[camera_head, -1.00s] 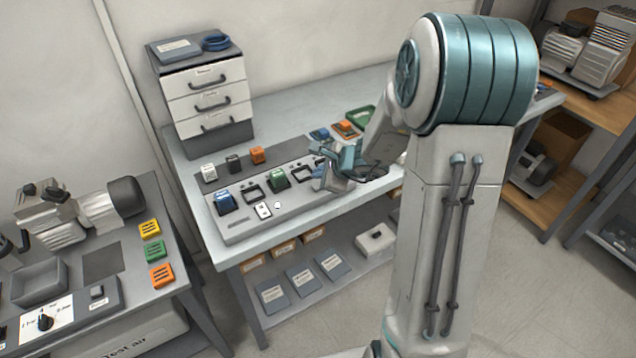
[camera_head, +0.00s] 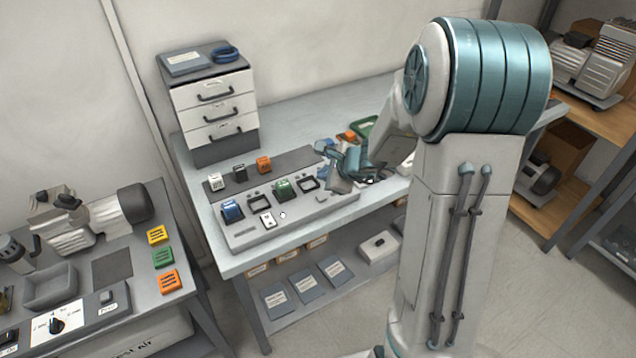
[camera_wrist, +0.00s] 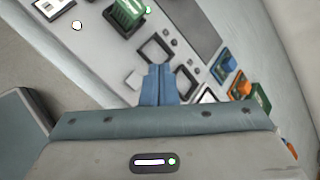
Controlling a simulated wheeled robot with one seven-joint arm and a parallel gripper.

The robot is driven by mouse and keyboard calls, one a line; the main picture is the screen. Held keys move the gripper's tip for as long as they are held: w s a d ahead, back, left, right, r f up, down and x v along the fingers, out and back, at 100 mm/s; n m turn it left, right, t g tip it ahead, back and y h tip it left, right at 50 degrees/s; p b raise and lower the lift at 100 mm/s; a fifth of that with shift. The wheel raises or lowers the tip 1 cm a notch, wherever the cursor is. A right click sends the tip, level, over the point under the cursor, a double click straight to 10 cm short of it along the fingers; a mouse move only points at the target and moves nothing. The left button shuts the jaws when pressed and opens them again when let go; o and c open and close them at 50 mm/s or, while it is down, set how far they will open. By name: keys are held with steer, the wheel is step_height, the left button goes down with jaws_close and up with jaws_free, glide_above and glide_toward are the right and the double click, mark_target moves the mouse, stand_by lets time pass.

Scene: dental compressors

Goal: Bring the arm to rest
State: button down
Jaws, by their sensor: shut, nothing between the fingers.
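My arm reaches over the workbench from the right in the head view. My gripper (camera_head: 338,182) is above the right end of the grey panel (camera_head: 243,236), and its tips hide part of that end. In the wrist view my gripper (camera_wrist: 160,70) shows its blue fingers closed together with nothing between them. They point over a square dark-framed slot (camera_wrist: 157,47) of the panel. I cannot tell the exact height, but no contact shows.
A blue block (camera_head: 232,210) and a green block (camera_head: 283,190) sit in the panel. White, dark and orange blocks (camera_head: 264,164) stand behind it. A drawer unit (camera_head: 213,105) stands at the back left. The left table (camera_head: 185,300) holds a compressor (camera_head: 90,225).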

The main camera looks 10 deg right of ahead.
steer(key=s+a+r+n+g, duration=0.2)
steer(key=s+a+r+n, duration=0.15)
steer(key=s+n, duration=0.3)
steer(key=s+a+r+n+g, duration=0.1)
steer(key=s+a+r+n, duration=0.2)
steer(key=s+r+n, duration=0.4)
steer(key=s+d+n+g+h, duration=0.1)
steer(key=s+d+n+h, duration=0.1)
steer(key=s, duration=0.4)
steer(key=s+d+n+h, duration=0.2)
steer(key=s+d+n, duration=0.2)
steer(key=s, duration=0.3)
steer(key=shift+s+r+n+g+h, duration=0.3)
steer(key=shift+r+n+g, duration=0.1)
steer(key=shift+n, duration=0.45)
